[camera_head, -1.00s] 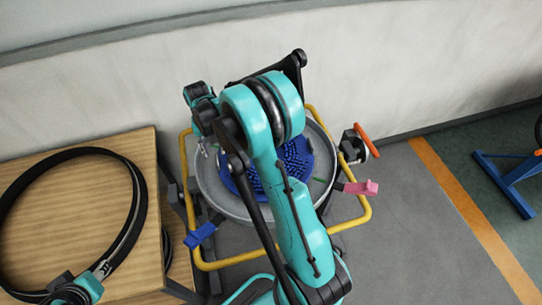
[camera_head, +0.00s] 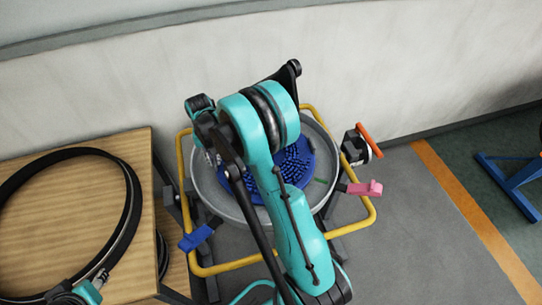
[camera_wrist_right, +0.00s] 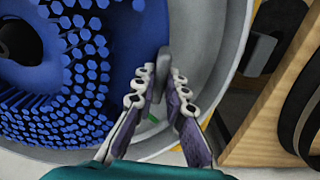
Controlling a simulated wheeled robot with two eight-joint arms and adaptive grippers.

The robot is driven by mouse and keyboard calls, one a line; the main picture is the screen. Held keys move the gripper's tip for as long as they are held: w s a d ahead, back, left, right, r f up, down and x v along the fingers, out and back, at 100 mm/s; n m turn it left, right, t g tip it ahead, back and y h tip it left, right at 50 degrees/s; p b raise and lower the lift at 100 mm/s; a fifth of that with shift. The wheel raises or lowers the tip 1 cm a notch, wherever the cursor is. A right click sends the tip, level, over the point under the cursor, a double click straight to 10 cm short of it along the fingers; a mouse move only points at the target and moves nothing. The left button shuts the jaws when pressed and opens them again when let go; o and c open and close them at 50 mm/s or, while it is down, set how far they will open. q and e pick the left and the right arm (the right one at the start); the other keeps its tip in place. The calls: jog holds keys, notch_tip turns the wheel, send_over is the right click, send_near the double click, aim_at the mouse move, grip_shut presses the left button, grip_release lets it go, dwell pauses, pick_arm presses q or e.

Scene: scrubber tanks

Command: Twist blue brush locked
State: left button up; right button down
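The round blue brush (camera_head: 294,162) with dense bristles lies inside a round grey tank (camera_head: 205,183); my right arm covers part of it in the head view. In the right wrist view the brush (camera_wrist_right: 88,65) fills the left side, with a dark round hub at its centre. My right gripper (camera_wrist_right: 165,73) is at the brush's outer edge, its two fingertips close together with a small grey tab (camera_wrist_right: 164,60) between them. Whether the tab belongs to the brush is unclear. In the head view the gripper (camera_head: 212,156) is mostly hidden.
A yellow tube frame (camera_head: 182,165) surrounds the tank, with a blue lever (camera_head: 197,237), a pink lever (camera_head: 365,188) and an orange handle (camera_head: 370,140). A wooden table (camera_head: 60,215) with a coiled black hose (camera_head: 133,200) stands left. A wall is behind; open floor lies right.

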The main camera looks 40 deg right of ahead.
jog(key=shift+w+d, duration=0.1)
jog(key=shift+w+d+m, duration=0.35)
jog(key=shift+w+m, duration=0.1)
jog(key=shift+w, duration=0.1)
jog(key=shift+w+d+m, duration=0.35)
jog(key=shift+w+m, duration=0.1)
jog(key=shift+w, duration=0.1)
jog(key=shift+d, duration=0.1)
jog(key=shift+w+d+m, duration=0.75)
jog(key=shift+w+m, duration=0.05)
jog(key=shift+w, duration=0.1)
jog(key=shift+w+d, duration=0.1)
jog(key=shift+d, duration=0.05)
jog(key=shift+w+d+m, duration=0.9)
jog(key=shift+d+m, duration=0.1)
jog(key=shift+d, duration=0.15)
jog(key=shift+d, duration=0.1)
